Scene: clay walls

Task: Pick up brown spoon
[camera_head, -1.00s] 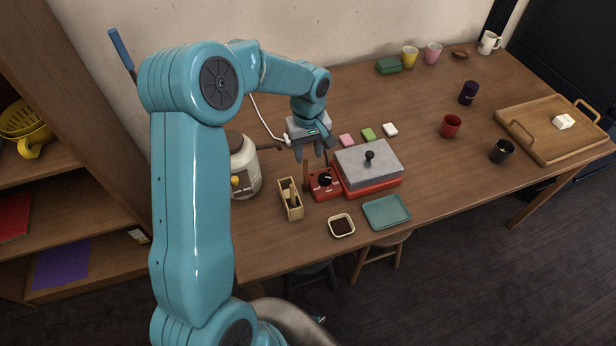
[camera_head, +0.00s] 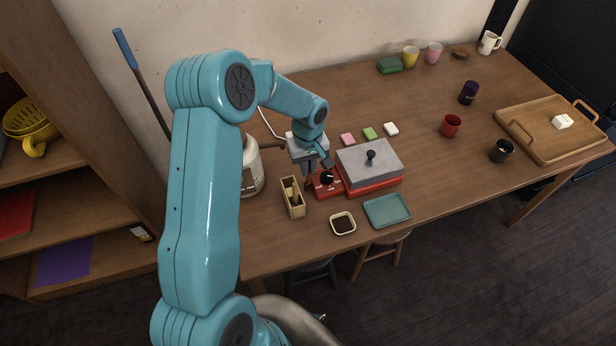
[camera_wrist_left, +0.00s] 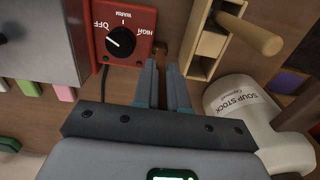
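The brown spoon (camera_head: 309,183) seems to be the thin upright brown piece beside the red control box. Only a little of it shows, and its other end is hidden. My left gripper (camera_head: 309,168) is low over it, pointing down. In the left wrist view, the two fingers (camera_wrist_left: 164,75) are close together with a narrow gap, and a small brown piece (camera_wrist_left: 160,48) shows at their tips. I cannot tell whether they grip it. My right gripper is not in view.
The red control box (camera_head: 328,185) and grey-lidded appliance (camera_head: 370,161) stand close on the right. A narrow wooden box (camera_head: 292,197) is in front, with a wooden handle (camera_wrist_left: 255,36) showing there in the wrist view. A soup stock jar (camera_wrist_left: 243,112) is close by.

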